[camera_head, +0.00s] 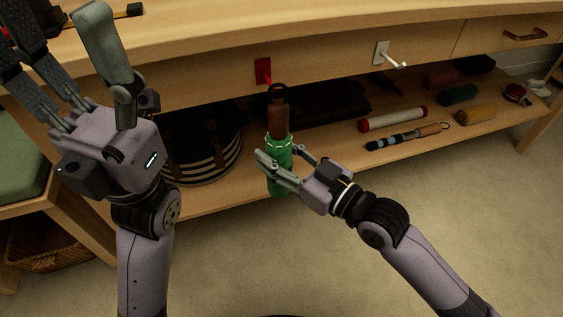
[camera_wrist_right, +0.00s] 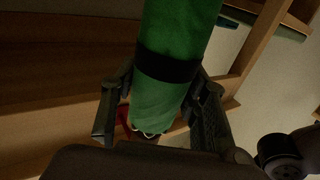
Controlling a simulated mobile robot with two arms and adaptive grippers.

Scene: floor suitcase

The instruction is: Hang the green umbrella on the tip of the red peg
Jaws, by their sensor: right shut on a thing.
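The green umbrella (camera_head: 280,147) stands roughly upright in my right gripper (camera_head: 281,160), brown handle and dark loop at the top. The right gripper is shut around its green body. In the right wrist view, the green cloth with a black band (camera_wrist_right: 172,100) lies between the fingers (camera_wrist_right: 155,108). The red peg (camera_head: 264,71) sticks out from the front board of the counter. The loop appears just below the peg's tip; I cannot tell whether they touch. My left gripper (camera_head: 80,70) is raised at the upper left, open and empty.
A white peg (camera_head: 384,54) is to the right of the red one. The lower shelf holds a striped basket (camera_head: 205,150), a red-and-white roll (camera_head: 392,119), another folded umbrella (camera_head: 408,136) and several small rolls. A green-cushioned seat (camera_head: 22,160) is at left. The floor in front is clear.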

